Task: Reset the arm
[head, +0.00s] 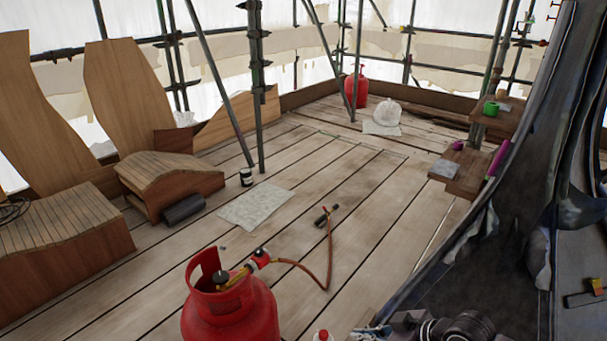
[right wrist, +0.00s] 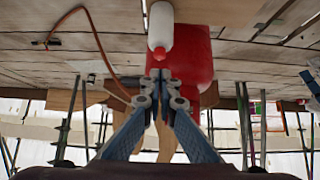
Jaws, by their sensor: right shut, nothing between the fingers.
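My right gripper (head: 368,332) shows at the bottom edge of the head view, right of the red gas cylinder (head: 230,310). In the right wrist view its two fingers (right wrist: 161,76) meet at the tips and hold nothing. That view is upside down. The bottle's red top (head: 323,335) also shows in the head view. It appears apart from the fingers.
A hose runs from the cylinder to a torch (head: 322,217) on the plank floor. Wooden forms (head: 170,180) stand at left, scaffold poles (head: 256,90) behind. A dark lead-clad spire (head: 480,260) closes off the right. The middle floor is mostly clear.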

